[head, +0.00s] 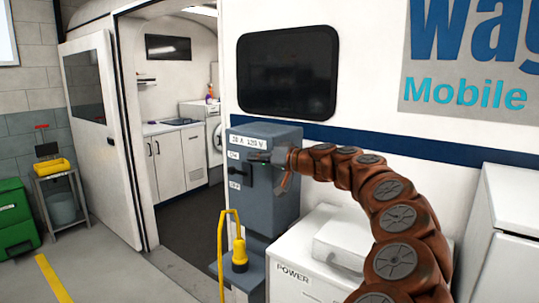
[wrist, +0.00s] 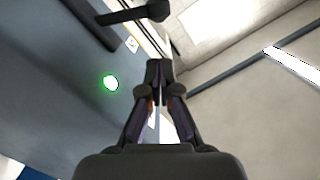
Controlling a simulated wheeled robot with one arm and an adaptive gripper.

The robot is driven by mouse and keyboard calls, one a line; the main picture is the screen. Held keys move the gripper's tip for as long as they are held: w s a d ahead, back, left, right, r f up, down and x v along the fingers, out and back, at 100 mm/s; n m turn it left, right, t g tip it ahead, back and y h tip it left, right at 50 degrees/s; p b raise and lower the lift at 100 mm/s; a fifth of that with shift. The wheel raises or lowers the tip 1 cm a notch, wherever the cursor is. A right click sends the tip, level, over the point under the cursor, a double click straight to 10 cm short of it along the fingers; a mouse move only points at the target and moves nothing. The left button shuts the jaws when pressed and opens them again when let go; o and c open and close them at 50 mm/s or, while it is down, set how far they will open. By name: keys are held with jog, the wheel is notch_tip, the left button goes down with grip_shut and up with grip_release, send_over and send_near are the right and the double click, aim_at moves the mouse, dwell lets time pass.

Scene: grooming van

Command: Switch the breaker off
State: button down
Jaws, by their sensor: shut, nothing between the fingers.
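The breaker is a grey box (head: 285,205) on the van's outer wall in the head view, with a rating label on top and ON and OFF labels on its front. A green light (wrist: 110,83) glows on the box face there. My gripper (wrist: 158,68) is shut and empty, its tips below the lever in that picture, apart from it. In the head view my gripper (head: 280,160) is beside the box's front.
A yellow plug or hook-shaped thing (head: 239,255) stands below the box. A white unit marked POWER (head: 300,285) is under my arm, and a white cabinet (head: 510,220) is at right. The van's open doorway (head: 185,130) is at left, with clear floor before it.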

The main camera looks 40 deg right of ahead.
aim_at(239, 173)
jog(key=w+a+f, duration=0.1)
jog(key=w+a+f+p, duration=0.1)
jog(key=shift+w+a+f, duration=0.2)
jog(key=shift+a+f, duration=0.05)
jog(key=shift+f, duration=0.1)
jog(key=shift+d, duration=0.15)
jog(key=shift+f+b, duration=0.15)
jog(key=shift+b, duration=0.4)
jog(key=shift+a+b, duration=0.25)
jog(key=shift+b, duration=0.4)
